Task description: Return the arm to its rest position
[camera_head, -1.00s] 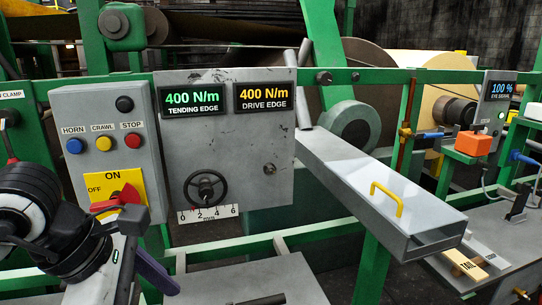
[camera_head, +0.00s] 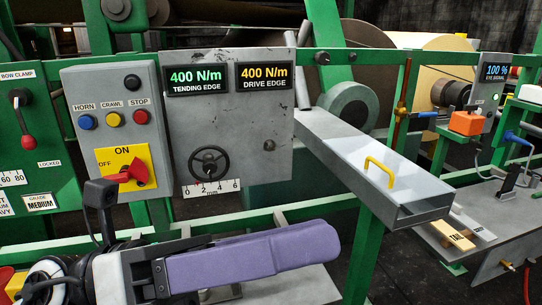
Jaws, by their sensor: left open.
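My left gripper (camera_head: 320,243) lies across the bottom left of the head view, pointing right. Its long purple finger shows from the side, in front of the lower part of the machine and below the control panels. It is open, and nothing shows in it. The second finger cannot be made out. My right gripper is not in view.
Behind the gripper stand a grey button box (camera_head: 75,180) with a red rotary handle (camera_head: 138,172) and a panel with a black handwheel (camera_head: 208,162). A metal tray (camera_head: 420,192) with a yellow handle (camera_head: 379,172) juts out at right. A bow clamp lever (camera_head: 28,139) hangs at far left.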

